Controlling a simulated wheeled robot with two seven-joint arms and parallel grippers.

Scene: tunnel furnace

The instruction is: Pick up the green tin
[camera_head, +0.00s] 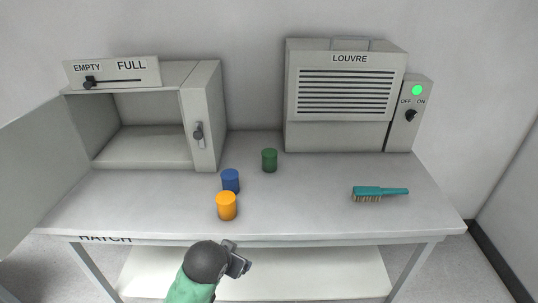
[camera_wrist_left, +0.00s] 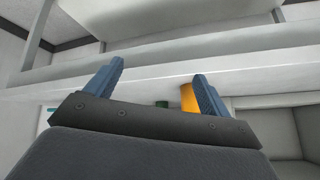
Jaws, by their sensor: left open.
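The green tin (camera_head: 269,160) stands upright on the table, towards the back and in front of the louvre unit. A small part of the green tin shows in the left wrist view (camera_wrist_left: 162,104), between my fingers and just above the gripper body. A blue tin (camera_head: 230,181) and an orange tin (camera_head: 227,206) stand nearer the front, to its left. The orange tin (camera_wrist_left: 188,98) also shows beside a finger in the left wrist view. My left gripper (camera_head: 241,262) is open and empty, in front of the table's front edge and apart from the tins. My right gripper is out of view.
A cabinet (camera_head: 209,120) with an open door (camera_head: 38,170) stands on the left. The louvre unit (camera_head: 345,137) stands at the back right. A teal brush (camera_head: 380,191) lies on the right. The table (camera_head: 320,205) is clear between the tins and brush.

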